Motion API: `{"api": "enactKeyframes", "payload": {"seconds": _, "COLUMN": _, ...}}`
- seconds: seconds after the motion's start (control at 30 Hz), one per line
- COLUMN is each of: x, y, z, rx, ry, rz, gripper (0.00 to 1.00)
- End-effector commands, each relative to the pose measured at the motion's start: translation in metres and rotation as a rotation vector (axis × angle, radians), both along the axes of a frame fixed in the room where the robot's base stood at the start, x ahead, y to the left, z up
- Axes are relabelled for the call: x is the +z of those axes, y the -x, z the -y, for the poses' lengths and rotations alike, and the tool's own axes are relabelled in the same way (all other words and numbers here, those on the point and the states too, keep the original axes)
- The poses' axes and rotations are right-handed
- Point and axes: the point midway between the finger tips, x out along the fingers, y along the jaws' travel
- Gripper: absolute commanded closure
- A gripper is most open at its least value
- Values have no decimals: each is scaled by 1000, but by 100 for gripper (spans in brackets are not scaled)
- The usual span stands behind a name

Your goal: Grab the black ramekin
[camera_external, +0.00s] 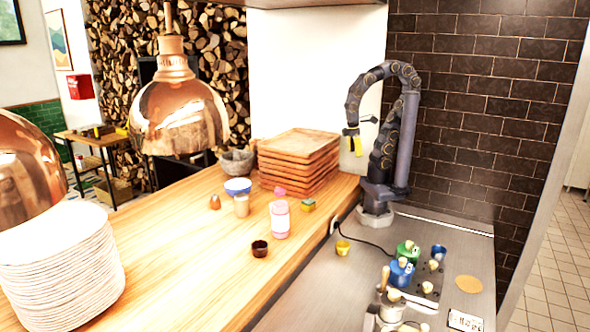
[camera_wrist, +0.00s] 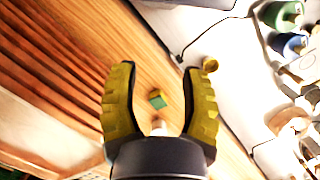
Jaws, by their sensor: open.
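The black ramekin (camera_external: 260,248) is a small dark round cup. It stands upright on the wooden counter near its front edge, left of the steel worktop, in the external view. I cannot make it out in the wrist view. My gripper (camera_external: 353,142) is raised in the air near the stacked trays, well above and apart from the ramekin. In the wrist view my gripper (camera_wrist: 158,75) has its two yellow fingers spread wide with nothing held between them.
A pink-and-white bottle (camera_external: 280,219) stands close behind the ramekin. A green-and-yellow block (camera_external: 308,205), a tan cup (camera_external: 241,206) and a blue-rimmed bowl (camera_external: 237,187) are further back. Stacked wooden trays (camera_external: 298,160) and hanging copper lamps (camera_external: 178,112) are obstacles. Counter left of the ramekin is clear.

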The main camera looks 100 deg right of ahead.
Motion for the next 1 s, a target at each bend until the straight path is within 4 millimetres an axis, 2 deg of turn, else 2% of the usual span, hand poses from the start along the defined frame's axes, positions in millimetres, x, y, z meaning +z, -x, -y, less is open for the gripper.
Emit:
{"api": "enactKeyframes", "payload": {"seconds": 0.43, "x": 0, "y": 0, "z": 0, "rx": 0, "ry": 0, "rz": 0, "gripper": 55}}
{"api": "enactKeyframes", "payload": {"seconds": 0.53, "x": 0, "y": 0, "z": 0, "rx": 0, "ry": 0, "rz": 0, "gripper": 11}}
{"api": "enactKeyframes", "payload": {"seconds": 0.57, "x": 0, "y": 0, "z": 0, "rx": 0, "ry": 0, "rz": 0, "gripper": 8}}
{"api": "enactKeyframes", "payload": {"seconds": 0.87, "x": 0, "y": -1, "z": 1, "rx": 1, "ry": 3, "rz": -1, "gripper": 8}}
{"api": "enactKeyframes", "payload": {"seconds": 1.0, "x": 2, "y": -17, "z": 16, "rx": 36, "ry": 71, "rz": -7, "gripper": 8}}
